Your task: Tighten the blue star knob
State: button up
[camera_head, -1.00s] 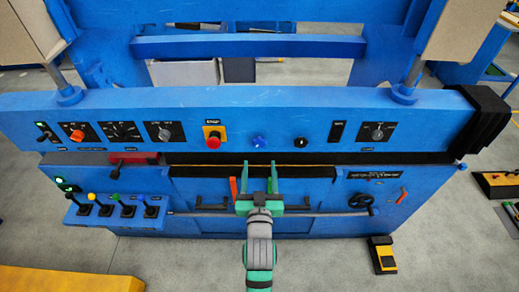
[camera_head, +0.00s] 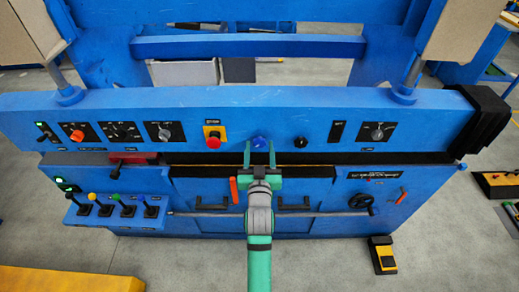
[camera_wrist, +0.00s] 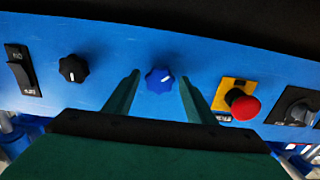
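The blue star knob (camera_head: 259,142) is on the front face of the blue panel (camera_head: 110,104), between the emergency stop and a black knob. In the wrist view the blue star knob (camera_wrist: 159,79) has a white pointer line and appears between my two fingers, beyond their tips. My gripper (camera_head: 259,147) is open, its green fingers pointing at the panel with the tips just below and beside the knob in the head view. In the wrist view my gripper (camera_wrist: 160,80) has a clear gap on both sides of the knob. I cannot tell how far the tips are from the panel.
The red emergency stop (camera_head: 213,142) on its yellow plate and the black star knob (camera_head: 300,142) flank the blue knob. A rocker switch (camera_head: 337,131) and rotary switches lie further along. Below are an orange handle (camera_head: 233,190), a handwheel (camera_head: 361,201) and several levers (camera_head: 116,198).

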jog(key=c, duration=0.7)
jog(key=shift+m, duration=0.3)
jog(key=m, duration=0.6)
jog(key=shift+a, duration=0.1)
jog(key=m, duration=0.6)
jog(key=shift+m, duration=0.3)
jog(key=m, duration=0.7)
jog(key=shift+r, duration=0.1)
jog(key=m, duration=0.6)
jog(key=shift+m, duration=0.3)
